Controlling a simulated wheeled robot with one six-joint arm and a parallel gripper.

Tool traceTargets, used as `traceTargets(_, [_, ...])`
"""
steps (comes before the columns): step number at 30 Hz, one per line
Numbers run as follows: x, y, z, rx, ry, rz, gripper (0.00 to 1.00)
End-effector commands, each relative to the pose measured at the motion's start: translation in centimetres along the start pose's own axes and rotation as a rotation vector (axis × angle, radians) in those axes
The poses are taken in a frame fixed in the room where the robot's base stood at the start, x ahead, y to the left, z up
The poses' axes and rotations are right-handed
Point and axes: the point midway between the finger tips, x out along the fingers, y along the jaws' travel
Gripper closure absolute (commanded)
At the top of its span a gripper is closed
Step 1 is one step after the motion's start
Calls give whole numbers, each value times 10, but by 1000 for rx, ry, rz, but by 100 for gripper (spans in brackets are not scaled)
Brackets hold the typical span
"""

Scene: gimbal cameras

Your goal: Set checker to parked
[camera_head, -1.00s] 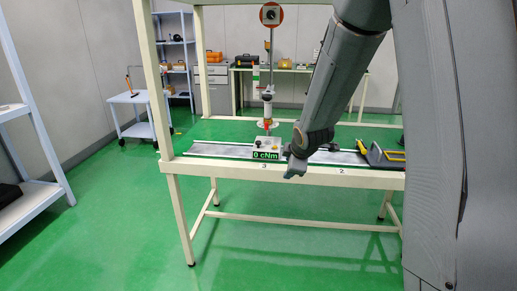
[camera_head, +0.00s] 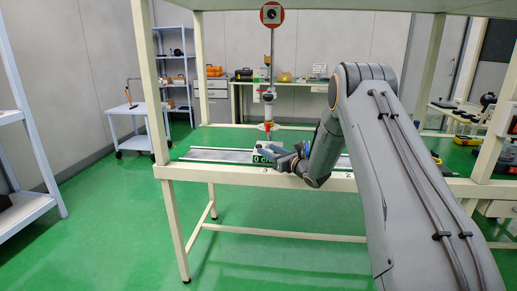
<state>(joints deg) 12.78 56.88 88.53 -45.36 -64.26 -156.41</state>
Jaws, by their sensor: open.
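The checker is a small light box (camera_head: 262,147) with a green and white display on its front, on the bench by the number 3. The display's visible part reads "0 c"; its right part is hidden behind my gripper. My gripper (camera_head: 272,156) is open, at the checker's front right, overlapping it in the picture. I cannot tell whether it touches the checker. A white and red driver-like tool (camera_head: 268,112) hangs upright above the checker on a line from a round orange-rimmed reel (camera_head: 271,14). The checker's knobs are mostly hidden.
A grey rail (camera_head: 217,155) runs along the bench, with the bench's cream front edge (camera_head: 215,173) before it. Cream posts (camera_head: 150,85) stand at the bench's ends. A yellow-handled item (camera_head: 437,158) lies right of my arm.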

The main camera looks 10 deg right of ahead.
Motion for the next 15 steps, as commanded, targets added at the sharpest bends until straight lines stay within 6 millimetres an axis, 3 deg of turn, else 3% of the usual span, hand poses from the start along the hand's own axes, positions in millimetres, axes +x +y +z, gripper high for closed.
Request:
traceTargets(9, [48,2,0,2,0,1,58])
traceTargets(15, [67,1,0,3,1,-1,58])
